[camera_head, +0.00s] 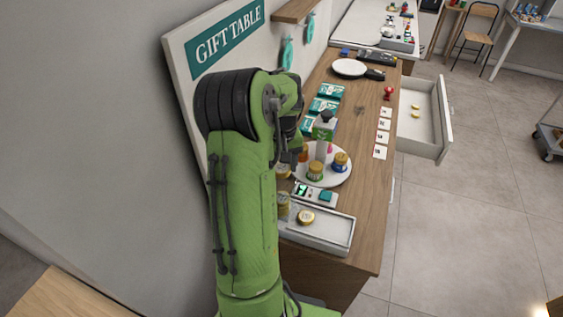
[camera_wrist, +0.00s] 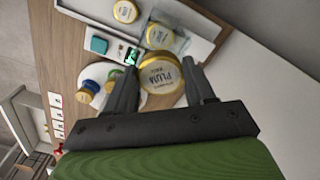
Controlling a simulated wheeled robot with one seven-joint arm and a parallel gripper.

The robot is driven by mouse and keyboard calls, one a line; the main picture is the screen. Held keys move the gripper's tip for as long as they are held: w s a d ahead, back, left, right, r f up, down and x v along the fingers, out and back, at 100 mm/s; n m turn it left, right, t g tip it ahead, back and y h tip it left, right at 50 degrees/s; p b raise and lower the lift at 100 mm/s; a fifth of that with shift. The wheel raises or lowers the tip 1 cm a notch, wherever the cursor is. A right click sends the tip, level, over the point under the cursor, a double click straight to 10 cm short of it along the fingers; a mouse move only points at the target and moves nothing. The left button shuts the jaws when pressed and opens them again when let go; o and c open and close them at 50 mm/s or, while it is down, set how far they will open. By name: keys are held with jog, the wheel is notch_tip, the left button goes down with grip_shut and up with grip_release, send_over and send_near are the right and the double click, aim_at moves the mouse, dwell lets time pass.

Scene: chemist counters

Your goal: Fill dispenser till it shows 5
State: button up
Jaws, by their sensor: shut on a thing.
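My gripper (camera_wrist: 160,78) is shut on a jar with a gold lid marked PLUM (camera_wrist: 160,72), which shows between its two fingers in the wrist view. In the head view the arm partly hides the gripper. The dispenser (camera_head: 316,194) is a pale unit with a small lit green display (camera_head: 301,190) and a teal button (camera_head: 325,196). The digit is too small to read surely. A clear holder (camera_wrist: 181,42) beside it has a gold-lidded jar (camera_wrist: 157,34) in it.
Cards (camera_head: 382,124) lie along the counter's right side. An open drawer (camera_head: 425,119) juts out at the right. The sign wall (camera_head: 190,90) bounds the left.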

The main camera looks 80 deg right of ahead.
jog(key=shift+f+b, duration=1.45)
jog(key=shift+f, duration=0.65)
jog(key=shift+s+a+r, duration=0.1)
jog(key=shift+a, duration=0.05)
jog(key=o, duration=1.1)
notch_tip(320, 180, up, 16)
jog(key=p, duration=0.3)
